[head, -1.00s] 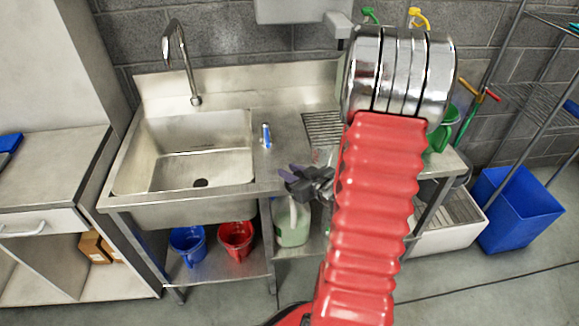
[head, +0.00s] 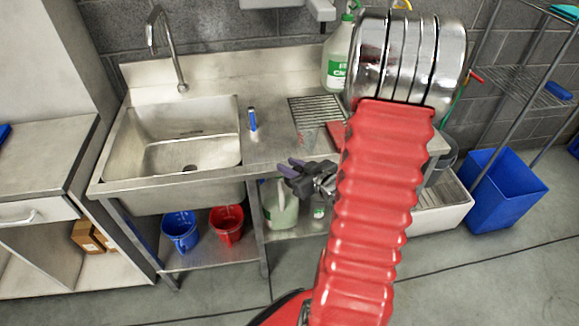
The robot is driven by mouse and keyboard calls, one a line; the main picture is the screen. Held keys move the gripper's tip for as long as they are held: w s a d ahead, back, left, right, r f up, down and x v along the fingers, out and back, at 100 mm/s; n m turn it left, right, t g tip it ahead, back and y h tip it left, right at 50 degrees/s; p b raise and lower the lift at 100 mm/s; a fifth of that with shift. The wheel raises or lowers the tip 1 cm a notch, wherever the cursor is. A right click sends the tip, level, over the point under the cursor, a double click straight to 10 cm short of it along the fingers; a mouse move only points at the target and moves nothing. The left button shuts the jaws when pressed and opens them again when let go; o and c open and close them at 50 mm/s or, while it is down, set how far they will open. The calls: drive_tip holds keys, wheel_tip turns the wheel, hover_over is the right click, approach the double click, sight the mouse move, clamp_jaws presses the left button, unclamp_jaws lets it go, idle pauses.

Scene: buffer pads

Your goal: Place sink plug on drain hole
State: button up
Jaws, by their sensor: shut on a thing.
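The drain hole (head: 190,168) is a dark spot in the floor of the steel sink basin (head: 150,158), near its front side, and it looks uncovered. My gripper (head: 284,168) is in front of the counter's front edge, to the right of the basin, with its dark fingers pointing left. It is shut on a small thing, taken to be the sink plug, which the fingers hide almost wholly. No other plug shows in view. My red arm covers the right middle of the view.
A tap (head: 165,50) arches over the back of the basin. A blue-and-white item (head: 252,119) stands on the counter right of the basin. A green-labelled bottle (head: 337,58) stands behind. Blue (head: 180,230) and red (head: 227,225) buckets sit on the lower shelf.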

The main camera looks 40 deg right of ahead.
idle(0.3)
drive_tip(key=shift+w+a+r, duration=0.1)
drive_tip(key=shift+w+a, duration=0.1)
drive_tip(key=shift+w, duration=0.25)
drive_tip(key=w+a, duration=0.1)
drive_tip(key=w, duration=0.1)
drive_tip(key=w+a+r, duration=0.1)
drive_tip(key=w, duration=0.1)
drive_tip(key=w+a+r, duration=0.1)
drive_tip(key=shift+w+a, duration=0.25)
drive_tip(key=shift+w, duration=0.15)
drive_tip(key=w+a, duration=0.1)
drive_tip(key=a, duration=0.1)
drive_tip(key=w+a+r, duration=0.1)
drive_tip(key=w+a, duration=0.1)
drive_tip(key=w+a+r, duration=0.1)
drive_tip(key=w+a, duration=0.1)
drive_tip(key=shift+w+r, duration=0.1)
drive_tip(key=shift+w, duration=0.15)
drive_tip(key=w+a+r, duration=0.2)
drive_tip(key=a, duration=0.6)
drive_tip(key=w+a+r, duration=0.2)
drive_tip(key=w+a, duration=0.1)
drive_tip(key=a, duration=0.6)
drive_tip(key=shift+w+n+y, duration=0.3)
drive_tip(key=shift+y, duration=0.1)
drive_tip(key=shift+d+r, duration=0.1)
